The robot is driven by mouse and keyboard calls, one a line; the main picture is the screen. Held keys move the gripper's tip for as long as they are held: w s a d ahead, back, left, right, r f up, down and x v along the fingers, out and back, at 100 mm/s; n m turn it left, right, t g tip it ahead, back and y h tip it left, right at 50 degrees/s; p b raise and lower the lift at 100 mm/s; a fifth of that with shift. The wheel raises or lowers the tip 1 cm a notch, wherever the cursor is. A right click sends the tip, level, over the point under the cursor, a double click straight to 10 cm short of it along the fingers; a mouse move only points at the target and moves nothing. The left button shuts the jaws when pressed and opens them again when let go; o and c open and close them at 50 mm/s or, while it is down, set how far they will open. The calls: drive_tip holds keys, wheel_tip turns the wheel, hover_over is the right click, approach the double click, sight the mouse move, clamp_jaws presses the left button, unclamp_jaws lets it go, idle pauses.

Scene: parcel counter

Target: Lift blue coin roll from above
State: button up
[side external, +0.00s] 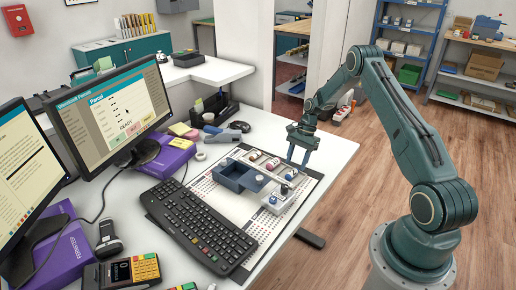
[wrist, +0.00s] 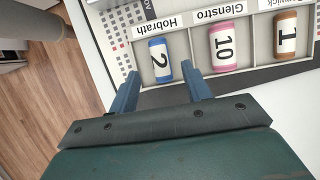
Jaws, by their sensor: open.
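The blue coin roll (wrist: 160,60), with a white band marked 2, lies in the tray compartment under the "Hobrath" label in the wrist view. My gripper (wrist: 160,70) is open, with one finger on each side of the near part of the roll as seen from above. Whether the fingers touch it or hover above it is unclear. In the side view my gripper (side external: 298,164) points down over the right end of the tray. The blue roll is small there, close to the fingers.
A pink roll (wrist: 223,46) marked 10 and a brown roll (wrist: 285,35) marked 1 lie in neighbouring compartments, with thin dividers between. A dark blue box (side external: 240,177), a keyboard (side external: 198,222) and a grey device (side external: 278,199) stand near the tray.

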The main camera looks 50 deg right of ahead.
sight(293, 171)
drive_tip(key=shift+x, duration=1.9)
clamp_jaws()
